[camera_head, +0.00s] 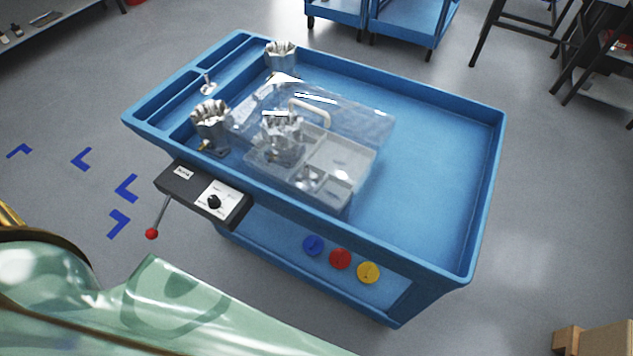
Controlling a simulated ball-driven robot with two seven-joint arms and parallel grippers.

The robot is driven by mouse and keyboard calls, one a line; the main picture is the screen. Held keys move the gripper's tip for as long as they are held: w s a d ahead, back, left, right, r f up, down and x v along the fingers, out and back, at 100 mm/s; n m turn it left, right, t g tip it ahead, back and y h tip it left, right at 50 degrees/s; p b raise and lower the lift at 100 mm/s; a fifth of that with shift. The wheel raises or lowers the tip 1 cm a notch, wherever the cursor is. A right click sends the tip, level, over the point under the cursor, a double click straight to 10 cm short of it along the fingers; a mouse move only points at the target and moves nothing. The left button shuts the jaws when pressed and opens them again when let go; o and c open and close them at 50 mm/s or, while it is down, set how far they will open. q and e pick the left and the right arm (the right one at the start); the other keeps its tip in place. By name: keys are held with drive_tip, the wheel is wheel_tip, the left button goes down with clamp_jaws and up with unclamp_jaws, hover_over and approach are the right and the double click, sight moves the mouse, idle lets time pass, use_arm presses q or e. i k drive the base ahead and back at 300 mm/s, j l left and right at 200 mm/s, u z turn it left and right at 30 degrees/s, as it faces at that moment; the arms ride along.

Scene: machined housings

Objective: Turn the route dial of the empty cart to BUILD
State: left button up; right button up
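A blue cart (440,127) fills the middle of the head view. A dark control box (180,188) is fixed to its near left edge. The dial (214,202) is a black round knob on a white plate of the box. The plate's lettering and the knob's pointing direction are too small to read. A small white label (183,172) sits left of the dial. A lever with a red ball (151,234) hangs from the box's left end. This cart carries metal housings (210,127), so it is not empty. Neither of my grippers is in view.
A clear-lidded box (345,156) with compartments stands on the cart, with another housing (281,54) behind it. Blue, red and yellow discs (340,258) are on the lower front. More blue carts (415,22) stand behind. Blue floor marks (126,188) lie on open floor at left.

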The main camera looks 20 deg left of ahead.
sight(215, 203)
drive_tip(key=u, duration=1.7)
